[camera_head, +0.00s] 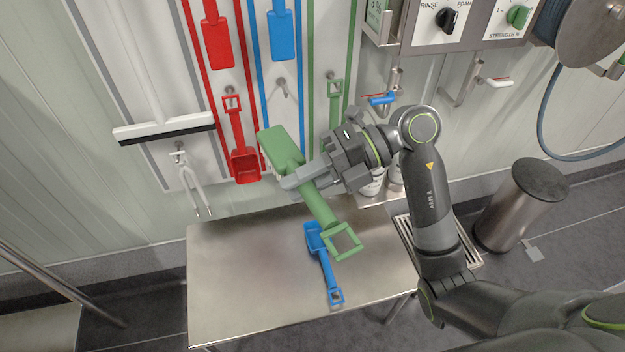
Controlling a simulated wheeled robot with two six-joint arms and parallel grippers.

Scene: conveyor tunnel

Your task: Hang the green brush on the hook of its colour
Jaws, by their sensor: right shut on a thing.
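The green brush (281,147) is in my right gripper (302,178), which is shut on its handle. It is tilted, with its broad head at the upper left and its square loop end at the lower right, above the steel table (230,285). Behind it on the wall is a green-outlined strip (329,35); its upper part is bare. A green tool (334,112) hangs by its loop from a hook (330,75) lower in that strip, its lower end hidden by my arm and the brush. My left gripper is not in view.
A red brush (216,42) and red scoop (244,165) hang left; a blue brush (282,36) hangs above an empty hook (282,84). A blue scoop (326,265) lies on the table.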

